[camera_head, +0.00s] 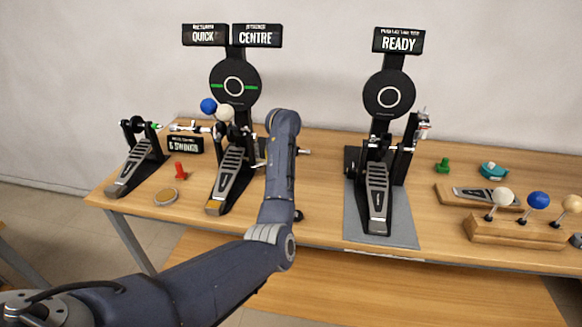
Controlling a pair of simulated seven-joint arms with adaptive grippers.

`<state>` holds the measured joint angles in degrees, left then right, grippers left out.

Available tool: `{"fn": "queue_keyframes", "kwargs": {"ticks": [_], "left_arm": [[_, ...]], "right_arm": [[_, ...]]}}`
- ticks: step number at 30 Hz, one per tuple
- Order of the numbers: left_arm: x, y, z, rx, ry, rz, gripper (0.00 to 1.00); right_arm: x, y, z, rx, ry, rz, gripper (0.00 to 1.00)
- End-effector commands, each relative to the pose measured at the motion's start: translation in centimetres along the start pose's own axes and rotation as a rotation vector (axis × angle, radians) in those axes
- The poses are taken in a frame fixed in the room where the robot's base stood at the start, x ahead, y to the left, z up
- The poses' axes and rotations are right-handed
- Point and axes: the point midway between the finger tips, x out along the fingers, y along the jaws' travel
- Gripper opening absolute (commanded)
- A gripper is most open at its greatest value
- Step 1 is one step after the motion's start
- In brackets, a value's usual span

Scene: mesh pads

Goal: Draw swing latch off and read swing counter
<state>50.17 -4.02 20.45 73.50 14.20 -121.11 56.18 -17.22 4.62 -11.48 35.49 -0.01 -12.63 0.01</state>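A small black sign (184,144), apparently the swing counter, stands at the back left; its lettering looks like "6 SWUNG" with an unclear ending. A left pedal (135,166) and a middle pedal (231,172) flank it, with a linkage rod (190,127) between them. I cannot pick out the swing latch for certain. A blue ball (208,106) and a white ball (225,113) show above the middle pedal. My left arm rises in front of this pedal's right side and covers part of it. My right gripper is outside the view.
Signs (204,36) and (257,36) read "QUICK" and "CENTRE"; another sign (398,41) reads "READY" above the right pedal (377,198) on a grey mat (401,233). A wooden rack (522,232) holds several ball-topped rods. A red peg (180,172) lies left.

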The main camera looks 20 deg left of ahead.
Motion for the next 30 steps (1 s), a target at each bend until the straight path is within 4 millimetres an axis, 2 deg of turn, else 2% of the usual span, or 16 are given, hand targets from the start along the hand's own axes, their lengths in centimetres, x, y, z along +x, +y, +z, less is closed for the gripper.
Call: {"fn": "queue_keyframes", "kwargs": {"ticks": [13, 14, 15, 22, 30], "left_arm": [[-0.04, -0.29, -0.15, -0.013, 0.001, -0.003, 0.0], [-0.04, -0.29, -0.15, -0.013, 0.001, -0.003, 0.1], [-0.04, -0.29, -0.15, -0.013, 0.001, -0.003, 0.15], [0.01, -0.33, -0.13, -0.013, 0.0, -0.004, 0.42], [-0.04, -0.35, -0.13, -0.013, 0.0, -0.004, 0.43]], "right_arm": [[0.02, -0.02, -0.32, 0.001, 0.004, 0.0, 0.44], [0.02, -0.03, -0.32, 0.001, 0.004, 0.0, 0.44], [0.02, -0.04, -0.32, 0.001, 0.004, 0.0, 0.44], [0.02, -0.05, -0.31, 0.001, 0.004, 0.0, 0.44], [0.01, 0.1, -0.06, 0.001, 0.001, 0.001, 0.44]]}}
